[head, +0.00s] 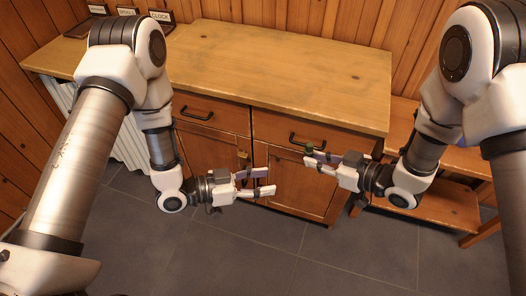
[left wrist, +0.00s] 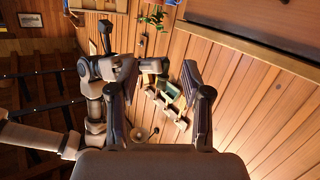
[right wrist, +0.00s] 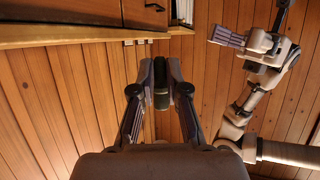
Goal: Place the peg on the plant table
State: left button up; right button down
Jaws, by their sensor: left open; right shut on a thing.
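My right gripper (right wrist: 160,88) is shut on a small dark cylinder, which I take for the peg (right wrist: 161,92); it stands between the fingertips in the right wrist view. In the head view the right gripper (head: 314,160) is in front of the cabinet doors, below the top's front edge, and the peg is small and hard to make out. My left gripper (head: 267,182) is open and empty, left of the right one and apart from it. It also shows open in the left wrist view (left wrist: 161,92). A green plant (left wrist: 152,20) shows there; what supports it is unclear.
A wooden cabinet (head: 280,68) with a bare, wide top stands ahead, its drawers and doors closed. Small labelled dark holders (head: 128,12) stand at its far left. A low wooden shelf unit (head: 440,203) is at the right. The grey tiled floor (head: 300,260) in front is clear.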

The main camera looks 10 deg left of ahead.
aim_at(308, 152)
pick_arm(q)
notch_tip(308, 152, up, 7)
jog(key=w+m+h, duration=0.2)
jog(key=w+m, duration=0.1)
jog(key=x, duration=1.1)
jog(key=shift+d+r, duration=0.25)
jog(key=shift+d, duration=0.1)
jog(key=shift+s, duration=0.1)
grip_shut()
pick_arm(e)
jog(key=c, duration=1.1)
grip_release()
